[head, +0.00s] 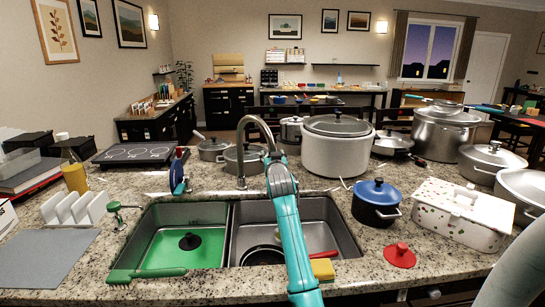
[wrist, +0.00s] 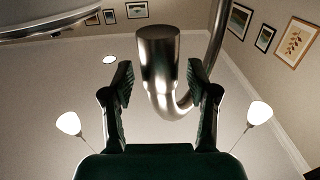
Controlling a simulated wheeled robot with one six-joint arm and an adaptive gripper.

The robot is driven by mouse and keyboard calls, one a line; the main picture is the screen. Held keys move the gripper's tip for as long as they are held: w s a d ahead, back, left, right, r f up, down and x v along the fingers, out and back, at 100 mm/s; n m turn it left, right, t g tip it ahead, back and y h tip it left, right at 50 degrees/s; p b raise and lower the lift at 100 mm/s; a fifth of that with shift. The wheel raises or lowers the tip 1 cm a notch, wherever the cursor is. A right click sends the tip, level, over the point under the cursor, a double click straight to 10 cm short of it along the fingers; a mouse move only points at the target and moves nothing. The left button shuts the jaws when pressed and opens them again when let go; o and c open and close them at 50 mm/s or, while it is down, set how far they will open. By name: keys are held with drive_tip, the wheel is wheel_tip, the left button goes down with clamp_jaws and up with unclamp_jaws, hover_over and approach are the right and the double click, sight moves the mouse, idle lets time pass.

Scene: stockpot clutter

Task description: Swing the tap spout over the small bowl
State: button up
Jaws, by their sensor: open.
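The tap (head: 242,150) is a metal gooseneck standing behind the double sink, near the divider. Its spout (head: 262,124) arches to the right and its end is close to my gripper. In the wrist view the spout (wrist: 158,65) shows large, its tip between my two open fingers, with a gap on each side. My gripper (wrist: 160,82) is open; in the head view my gripper (head: 276,160) is at the end of my teal arm above the right basin. A dark round vessel (head: 262,255) lies in the right basin, partly hidden by my arm. I cannot tell whether it is the small bowl.
A large pot (head: 337,150) and a blue-lidded pot (head: 377,200) stand right of the tap. A blue-and-red bottle (head: 178,172) stands left of it. A yellow sponge (head: 322,269) is at the front.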

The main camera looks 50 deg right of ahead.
drive_tip(key=shift+w+d, duration=0.1)
clamp_jaws()
idle(0.4)
